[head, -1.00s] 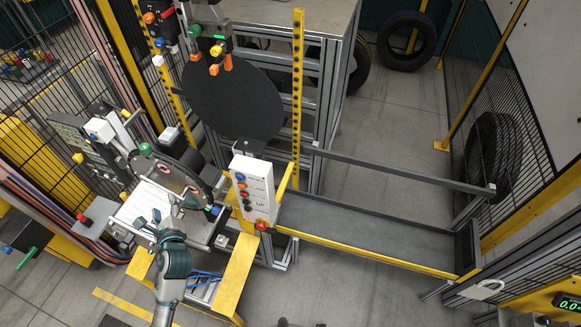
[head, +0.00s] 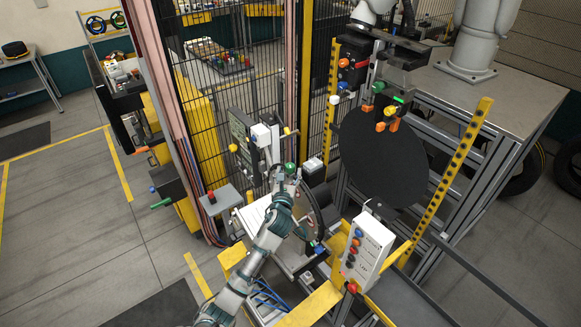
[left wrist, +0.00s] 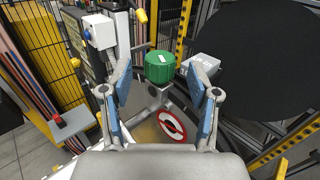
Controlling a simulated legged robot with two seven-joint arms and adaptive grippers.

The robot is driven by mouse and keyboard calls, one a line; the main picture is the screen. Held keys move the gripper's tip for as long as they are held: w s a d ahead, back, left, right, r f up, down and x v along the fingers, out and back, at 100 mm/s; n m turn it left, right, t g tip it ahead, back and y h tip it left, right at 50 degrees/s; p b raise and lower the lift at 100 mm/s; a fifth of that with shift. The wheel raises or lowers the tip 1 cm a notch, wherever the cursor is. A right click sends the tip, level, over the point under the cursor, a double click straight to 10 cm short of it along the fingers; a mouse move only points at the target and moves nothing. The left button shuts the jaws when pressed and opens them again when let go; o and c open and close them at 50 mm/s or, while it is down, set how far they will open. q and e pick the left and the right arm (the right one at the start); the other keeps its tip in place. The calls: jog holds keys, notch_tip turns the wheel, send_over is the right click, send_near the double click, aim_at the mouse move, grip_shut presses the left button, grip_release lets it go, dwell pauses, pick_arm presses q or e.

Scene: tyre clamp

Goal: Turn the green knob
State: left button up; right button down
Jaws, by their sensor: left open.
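The green knob (left wrist: 160,67) stands in the left wrist view just beyond and between my open fingers, with a white mark on its top. It also shows in the head view (head: 290,168), small, above the clamp fixture. My left gripper (left wrist: 163,95) is open, with blue pads on both fingers, and nothing shows between the pads but the fixture behind. In the head view my left gripper (head: 284,187) is close to the knob, on its near side. Whether a finger touches the knob cannot be told. My right gripper is not in view.
A white button box (head: 367,250) stands right of the fixture. A large black disc (head: 383,155) is behind it. A small white box (left wrist: 200,67) sits right of the knob. A red button on a grey plate (head: 212,198) is at the left. Floor at the left is open.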

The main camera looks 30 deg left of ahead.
aim_at(289, 170)
pick_arm(q)
jog(key=shift+x, duration=1.85)
grip_shut()
